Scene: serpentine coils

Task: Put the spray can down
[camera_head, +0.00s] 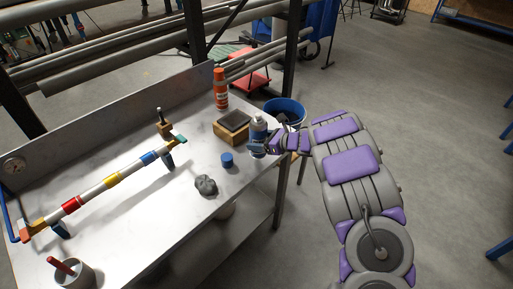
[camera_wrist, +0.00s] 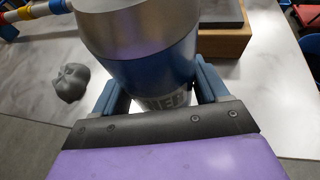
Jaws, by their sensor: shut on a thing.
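The spray can (camera_head: 259,125), blue with a pale top in the head view, is between the jaws of my gripper (camera_head: 264,143) at the right edge of the metal table. In the wrist view the can (camera_wrist: 150,72) fills the upper middle, with a grey upper part, a dark blue band and partly hidden lettering. The blue fingers of my gripper (camera_wrist: 158,92) close on both its sides. The can looks roughly upright. Its base is hidden, so I cannot tell whether it touches the table (camera_head: 185,215).
A wooden block with a dark top (camera_head: 231,132) stands just left of the can. A blue cap (camera_head: 227,160), a grey lump (camera_head: 206,186) and an orange can (camera_head: 220,90) are nearby. A blue bucket (camera_head: 287,110) stands beyond the edge. The table's middle front is bare.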

